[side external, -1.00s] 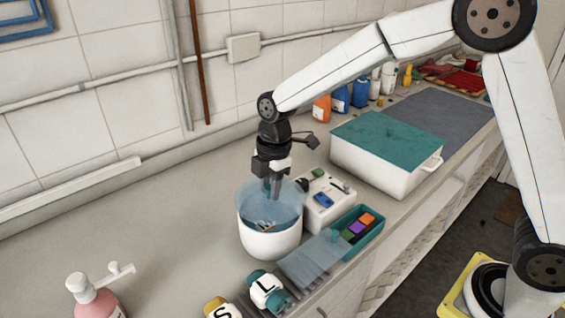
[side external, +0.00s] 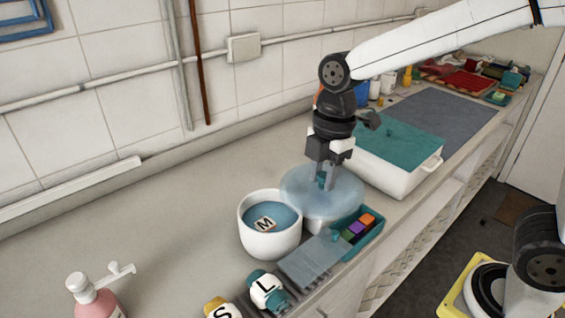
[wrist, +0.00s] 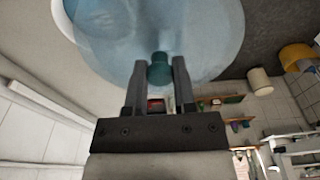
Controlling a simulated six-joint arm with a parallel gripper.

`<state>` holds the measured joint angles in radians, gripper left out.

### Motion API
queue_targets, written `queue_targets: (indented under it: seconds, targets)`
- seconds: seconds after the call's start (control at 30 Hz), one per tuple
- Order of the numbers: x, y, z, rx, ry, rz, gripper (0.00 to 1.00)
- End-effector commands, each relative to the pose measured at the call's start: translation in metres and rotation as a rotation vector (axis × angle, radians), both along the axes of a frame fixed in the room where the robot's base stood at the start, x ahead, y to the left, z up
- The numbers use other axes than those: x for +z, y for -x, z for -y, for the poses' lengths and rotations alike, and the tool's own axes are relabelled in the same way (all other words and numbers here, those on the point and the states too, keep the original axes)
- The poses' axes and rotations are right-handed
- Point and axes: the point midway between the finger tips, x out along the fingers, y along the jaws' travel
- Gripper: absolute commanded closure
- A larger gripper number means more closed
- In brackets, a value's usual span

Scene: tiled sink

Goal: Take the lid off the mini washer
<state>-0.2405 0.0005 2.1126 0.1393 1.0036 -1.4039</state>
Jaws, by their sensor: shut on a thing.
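The mini washer's white tub (side external: 268,243) stands uncovered on the counter, with teal-blue inside and a pale block marked M (side external: 265,224) in it. My gripper (side external: 324,182) is shut on the teal knob of the clear bluish lid (side external: 346,208). The lid hangs right of the tub, above the washer's control part and beside the small teal box. In the wrist view, the knob (wrist: 159,70) sits between my two fingers (wrist: 158,78), with the lid (wrist: 205,35) spread beyond it. The control part is seen only dimly through the lid.
A small teal box (side external: 377,234) of coloured blocks lies right of the lid. A white bin with teal top (side external: 385,172) stands behind.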

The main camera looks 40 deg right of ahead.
Motion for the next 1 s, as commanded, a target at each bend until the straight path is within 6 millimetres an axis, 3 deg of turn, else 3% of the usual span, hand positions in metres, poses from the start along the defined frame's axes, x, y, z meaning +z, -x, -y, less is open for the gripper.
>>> queue_targets:
  seconds: [0.3,1.0]
  targets:
    - [0.008,0.018,0.004,0.001,0.0,0.0,1.0]
    - [0.009,0.019,0.004,0.001,0.0,-0.001,1.0]
